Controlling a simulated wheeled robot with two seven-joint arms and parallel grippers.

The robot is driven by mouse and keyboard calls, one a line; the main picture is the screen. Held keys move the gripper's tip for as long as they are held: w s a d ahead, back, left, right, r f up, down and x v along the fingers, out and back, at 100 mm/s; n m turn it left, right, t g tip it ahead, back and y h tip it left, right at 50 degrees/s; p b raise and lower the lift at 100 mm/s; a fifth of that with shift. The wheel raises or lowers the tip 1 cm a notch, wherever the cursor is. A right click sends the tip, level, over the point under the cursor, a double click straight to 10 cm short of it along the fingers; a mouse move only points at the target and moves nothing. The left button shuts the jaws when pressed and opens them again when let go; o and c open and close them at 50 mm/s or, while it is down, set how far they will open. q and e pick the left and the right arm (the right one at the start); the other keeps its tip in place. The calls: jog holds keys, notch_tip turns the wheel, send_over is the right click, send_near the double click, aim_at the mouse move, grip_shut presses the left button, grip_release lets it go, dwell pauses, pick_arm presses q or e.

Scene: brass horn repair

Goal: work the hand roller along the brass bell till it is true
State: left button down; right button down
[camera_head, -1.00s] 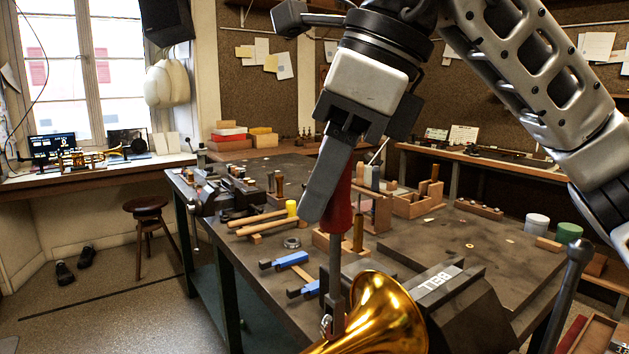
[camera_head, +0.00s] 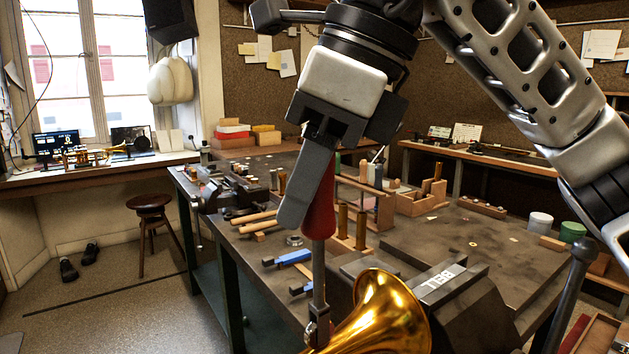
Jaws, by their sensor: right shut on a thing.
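The brass bell (camera_head: 384,318) lies at the bottom middle, its flared mouth facing right, and its narrow part runs out of the frame at the lower left. My right gripper (camera_head: 306,215) is shut on the red handle of the hand roller (camera_head: 319,218), which hangs nearly upright. The roller's steel shank goes down to its small wheel end (camera_head: 317,330), at the bell's left flank. Whether the wheel touches the brass I cannot tell. My left gripper is not in view.
A dark block marked BELL (camera_head: 462,300) stands right of the bell. Mallets (camera_head: 253,217), blue-handled tools (camera_head: 290,257) and wooden racks (camera_head: 420,200) stand on the bench (camera_head: 455,238) behind. The bench top at the right is mostly clear. A stool (camera_head: 150,205) stands at the left.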

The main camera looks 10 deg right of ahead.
jog(key=shift+s+a, duration=0.1)
jog(key=shift+a, duration=0.2)
jog(key=shift+s+a+f, duration=0.15)
jog(key=shift+s+a, duration=0.05)
jog(key=shift+a, duration=0.25)
